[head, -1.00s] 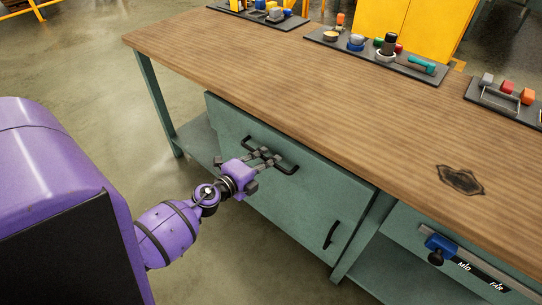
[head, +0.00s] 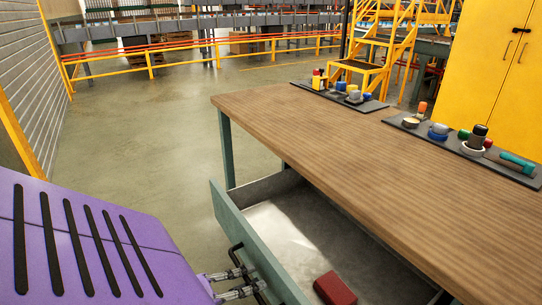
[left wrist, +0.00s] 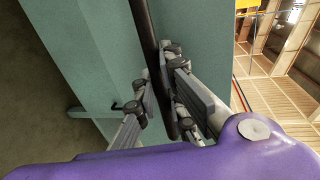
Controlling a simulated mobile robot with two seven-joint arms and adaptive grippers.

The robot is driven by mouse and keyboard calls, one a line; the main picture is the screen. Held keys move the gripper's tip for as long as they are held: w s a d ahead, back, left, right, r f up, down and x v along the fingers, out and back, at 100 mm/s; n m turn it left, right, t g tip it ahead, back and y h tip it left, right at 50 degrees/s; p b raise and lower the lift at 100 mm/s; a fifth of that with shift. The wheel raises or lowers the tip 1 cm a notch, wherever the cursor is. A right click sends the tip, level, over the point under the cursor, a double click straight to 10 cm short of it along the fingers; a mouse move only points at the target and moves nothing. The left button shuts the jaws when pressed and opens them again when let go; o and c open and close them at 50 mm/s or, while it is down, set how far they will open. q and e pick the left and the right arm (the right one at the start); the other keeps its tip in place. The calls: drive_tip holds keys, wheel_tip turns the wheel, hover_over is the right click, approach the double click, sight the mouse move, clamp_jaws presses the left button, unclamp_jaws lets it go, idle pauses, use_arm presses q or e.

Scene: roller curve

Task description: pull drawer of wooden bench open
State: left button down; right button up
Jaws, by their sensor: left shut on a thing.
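The wooden bench (head: 330,140) has a brown plank top on a teal frame. Its teal drawer (head: 255,243) stands pulled out, and its pale inside shows a dark red block (head: 335,289) lying on the floor of it. My left gripper (head: 238,284) is at the drawer front's outer side, at the black bar handle (head: 236,254). In the left wrist view the fingers of my left gripper (left wrist: 170,105) sit on both sides of the dark handle bar (left wrist: 148,35) and are shut on it. My right gripper is not in view.
Dark trays with small tools (head: 340,94) and knobs (head: 465,147) lie along the bench's back edge. A yellow cabinet (head: 500,75) and yellow steps (head: 372,65) stand behind. Open concrete floor (head: 150,125) lies left of the bench.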

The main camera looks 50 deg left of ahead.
use_arm(q)
drive_tip(key=shift+f+v, duration=0.25)
drive_tip(key=shift+v, duration=0.95)
drive_tip(key=shift+s, duration=0.1)
drive_tip(key=c, duration=1.8)
unclamp_jaws()
drive_tip(key=v, duration=1.2)
drive_tip(key=shift+a, duration=0.1)
